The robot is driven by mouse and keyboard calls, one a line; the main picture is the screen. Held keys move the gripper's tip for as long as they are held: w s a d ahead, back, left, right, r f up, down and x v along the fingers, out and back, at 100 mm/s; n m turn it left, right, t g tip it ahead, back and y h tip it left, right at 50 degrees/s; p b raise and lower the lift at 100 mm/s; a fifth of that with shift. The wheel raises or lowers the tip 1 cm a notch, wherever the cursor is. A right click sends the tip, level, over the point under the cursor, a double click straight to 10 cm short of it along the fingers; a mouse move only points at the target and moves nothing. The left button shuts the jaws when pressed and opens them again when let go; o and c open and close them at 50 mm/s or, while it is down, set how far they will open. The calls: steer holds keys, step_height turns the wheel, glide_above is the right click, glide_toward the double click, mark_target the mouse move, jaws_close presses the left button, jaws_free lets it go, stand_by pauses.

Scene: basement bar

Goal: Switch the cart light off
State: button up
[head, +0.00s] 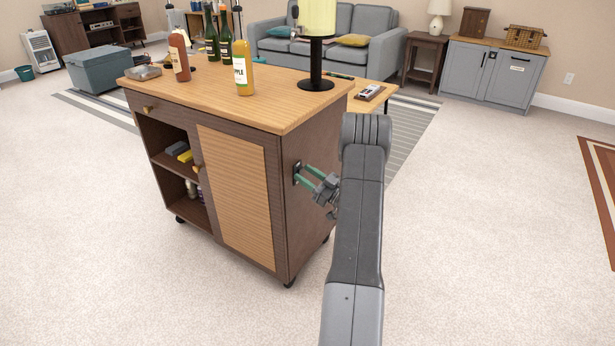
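The wooden cart (232,200) stands in the middle of the head view. On its top is a lamp with a pale yellow shade (318,16) and a black stand (316,66); the shade looks bright, but I cannot be sure that it is lit. A small dark switch plate (297,171) is on the cart's right side panel. My gripper (302,174) reaches it from the right. Its two green fingers are apart, with their tips at or very near the plate. The switch lever's position is too small to tell.
Several bottles (240,68) stand on the cart top. A low wooden table (372,90), a grey sofa (325,40) and a grey cabinet (492,72) are behind. A blue-grey chest (98,70) is at the back left. The carpet right of the cart is clear.

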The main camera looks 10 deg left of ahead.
steer(key=p+v, duration=0.1)
steer(key=v, duration=1.2)
steer(key=shift+d, duration=0.4)
steer(key=shift+s+a, duration=0.1)
steer(key=b+x, duration=0.1)
steer(key=x, duration=1.2)
steer(key=shift+a, duration=0.25)
steer(key=shift+a+r, duration=0.15)
steer(key=shift+p, duration=0.3)
steer(key=shift+f, duration=0.2)
